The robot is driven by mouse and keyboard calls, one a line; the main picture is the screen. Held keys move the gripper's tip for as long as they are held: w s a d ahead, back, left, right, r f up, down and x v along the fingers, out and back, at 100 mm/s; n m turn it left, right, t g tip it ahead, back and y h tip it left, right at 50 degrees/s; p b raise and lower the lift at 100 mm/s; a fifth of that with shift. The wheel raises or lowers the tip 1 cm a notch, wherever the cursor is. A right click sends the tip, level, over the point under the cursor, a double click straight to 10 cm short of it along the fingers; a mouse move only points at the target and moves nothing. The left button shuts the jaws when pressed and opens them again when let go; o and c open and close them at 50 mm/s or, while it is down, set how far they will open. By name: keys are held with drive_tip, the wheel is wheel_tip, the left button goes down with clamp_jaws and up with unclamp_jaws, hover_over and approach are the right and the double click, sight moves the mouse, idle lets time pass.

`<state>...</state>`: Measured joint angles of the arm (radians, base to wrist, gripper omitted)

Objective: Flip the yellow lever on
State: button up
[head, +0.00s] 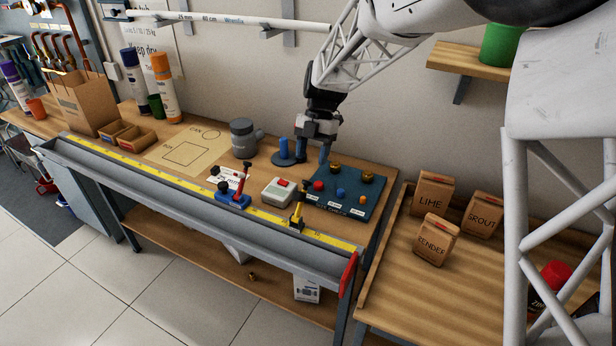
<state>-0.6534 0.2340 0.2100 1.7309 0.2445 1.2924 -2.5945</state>
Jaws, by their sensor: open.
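The yellow lever (298,213) stands near the front edge of the workbench, beside the yellow measuring strip. It looks roughly upright with a dark lower part; its exact position is too small to tell. My gripper (312,160) points down over the back of the bench, behind the lever and slightly to its right in the picture. Its fingers are apart, and I see nothing held between them. A red lever on a blue base (235,196) stands to the left of the yellow one.
A pale box with a red top (279,191) sits between the levers, a little further back. A dark blue board (368,200) with coloured knobs lies right of it. A blue peg on a round base (284,158) and a grey mug-like object (243,138) stand near my gripper.

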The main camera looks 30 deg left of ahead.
sight(299, 201)
drive_tip(key=shift+x, duration=3.3)
drive_tip(key=shift+c, duration=0.4)
clamp_jaws()
